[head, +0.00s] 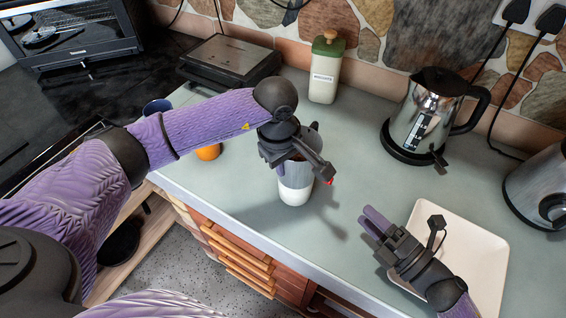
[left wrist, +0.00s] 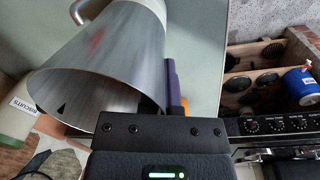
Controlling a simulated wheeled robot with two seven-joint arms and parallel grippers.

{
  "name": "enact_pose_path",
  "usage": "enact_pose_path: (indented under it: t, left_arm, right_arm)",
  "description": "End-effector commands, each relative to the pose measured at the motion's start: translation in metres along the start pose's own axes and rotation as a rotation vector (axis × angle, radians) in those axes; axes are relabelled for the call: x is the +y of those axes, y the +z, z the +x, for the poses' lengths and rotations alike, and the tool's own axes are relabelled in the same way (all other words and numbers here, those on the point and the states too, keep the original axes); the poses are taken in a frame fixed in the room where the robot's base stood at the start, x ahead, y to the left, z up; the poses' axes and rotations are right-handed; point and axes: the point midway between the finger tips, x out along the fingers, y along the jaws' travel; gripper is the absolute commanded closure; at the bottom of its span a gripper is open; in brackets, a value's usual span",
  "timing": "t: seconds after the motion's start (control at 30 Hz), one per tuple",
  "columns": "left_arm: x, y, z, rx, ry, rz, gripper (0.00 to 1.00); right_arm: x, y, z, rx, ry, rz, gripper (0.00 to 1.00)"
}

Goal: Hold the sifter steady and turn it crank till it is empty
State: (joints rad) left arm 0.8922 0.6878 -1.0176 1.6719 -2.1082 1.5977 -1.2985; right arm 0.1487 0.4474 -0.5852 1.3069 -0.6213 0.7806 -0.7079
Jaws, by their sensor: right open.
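The sifter (head: 296,174) is a grey metal cup standing upright near the counter's front edge, with a white lower part. I cannot tell whether the white part is its own base or a separate cup. My left gripper (head: 318,166) is at its upper side and hides much of it. In the left wrist view the sifter (left wrist: 110,55) shows its open rim and a curved metal rod (left wrist: 80,10). One finger lies beside its wall; the grip itself is hidden. A small red spot (head: 330,182) shows beside the sifter. My right gripper (head: 372,221) is open and empty, to the right.
A white square tray (head: 488,240) lies at the right, under my right wrist. A kettle (head: 425,110), a canister (head: 325,75) and a black grill (head: 230,60) stand along the back. An orange (head: 208,153) is left of the sifter. The counter between sifter and kettle is clear.

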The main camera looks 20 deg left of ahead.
Motion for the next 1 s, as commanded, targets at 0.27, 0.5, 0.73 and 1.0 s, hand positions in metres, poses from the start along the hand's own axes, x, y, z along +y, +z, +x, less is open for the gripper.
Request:
enact_pose_path:
  t: [0.27, 0.5, 0.73, 1.0]
  left_arm:
    - [0.0, 0.0, 0.0, 0.0, 0.001, 0.0, 1.0]
    - [0.0, 0.0, 0.0, 0.0, 0.001, 0.0, 1.0]
    - [0.0, 0.0, 0.0, 0.0, 0.001, 0.0, 1.0]
    - [0.0, 0.0, 0.0, 0.0, 0.001, 0.0, 1.0]
  right_arm:
    - [0.0, 0.0, 0.0, 0.001, -0.001, 0.002, 0.39]
    - [0.016, 0.003, 0.003, 0.093, -0.094, 0.287, 0.39]
    - [0.031, 0.013, 0.003, 0.082, -0.284, 0.678, 0.39]
    - [0.033, 0.018, 0.012, 0.026, -0.351, 0.84, 0.39]
